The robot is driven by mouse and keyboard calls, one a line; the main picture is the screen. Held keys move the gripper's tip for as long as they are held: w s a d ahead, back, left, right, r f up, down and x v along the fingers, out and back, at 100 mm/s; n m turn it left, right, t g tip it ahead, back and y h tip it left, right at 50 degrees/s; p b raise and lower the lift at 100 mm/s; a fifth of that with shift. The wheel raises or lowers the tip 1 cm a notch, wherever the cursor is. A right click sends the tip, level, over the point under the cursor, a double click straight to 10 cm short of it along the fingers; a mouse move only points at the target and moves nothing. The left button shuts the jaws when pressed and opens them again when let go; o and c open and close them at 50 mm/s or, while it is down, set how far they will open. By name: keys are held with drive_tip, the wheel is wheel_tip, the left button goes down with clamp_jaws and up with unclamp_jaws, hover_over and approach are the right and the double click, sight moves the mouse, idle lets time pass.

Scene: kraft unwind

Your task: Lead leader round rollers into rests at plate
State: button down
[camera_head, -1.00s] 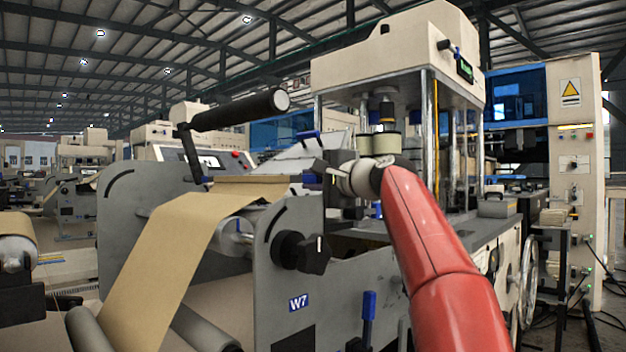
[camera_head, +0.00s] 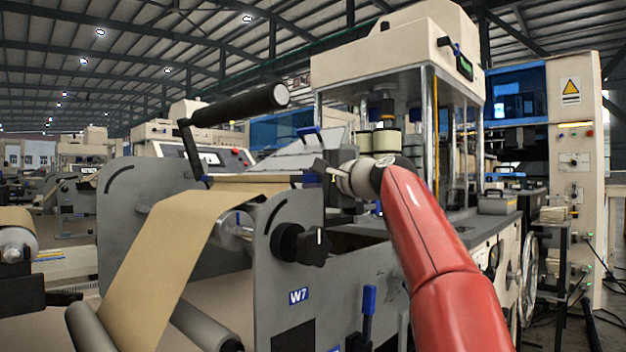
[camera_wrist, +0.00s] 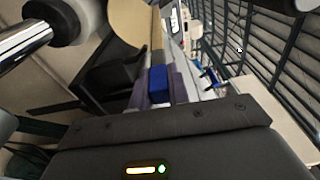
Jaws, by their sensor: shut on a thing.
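The kraft leader (camera_head: 165,262) is a tan web. It rises from the grey lower rollers (camera_head: 205,325) and passes over the top between the grey side plates (camera_head: 285,225). Its far end meets a thin bar (camera_head: 258,180) behind the near plate's top edge. My gripper (camera_head: 328,173) is at the right end of this bar, partly hidden by my wrist. In the wrist view, my gripper is shut around a blue grip (camera_wrist: 158,85), with the bar and tan web running away beyond it. The rests are not clearly visible.
A black-handled lever (camera_head: 240,107) stands above the leader. A black knob (camera_head: 300,243) and a blue-topped lever (camera_head: 369,300) project from the near plate side. The press (camera_head: 400,50) with its upright posts stands close behind my arm.

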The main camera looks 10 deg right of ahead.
drive_tip(key=shift+f+b, duration=1.1)
drive_tip(key=shift+f, duration=0.65)
drive_tip(key=c, duration=1.3)
unclamp_jaws()
drive_tip(key=shift+o, duration=0.2)
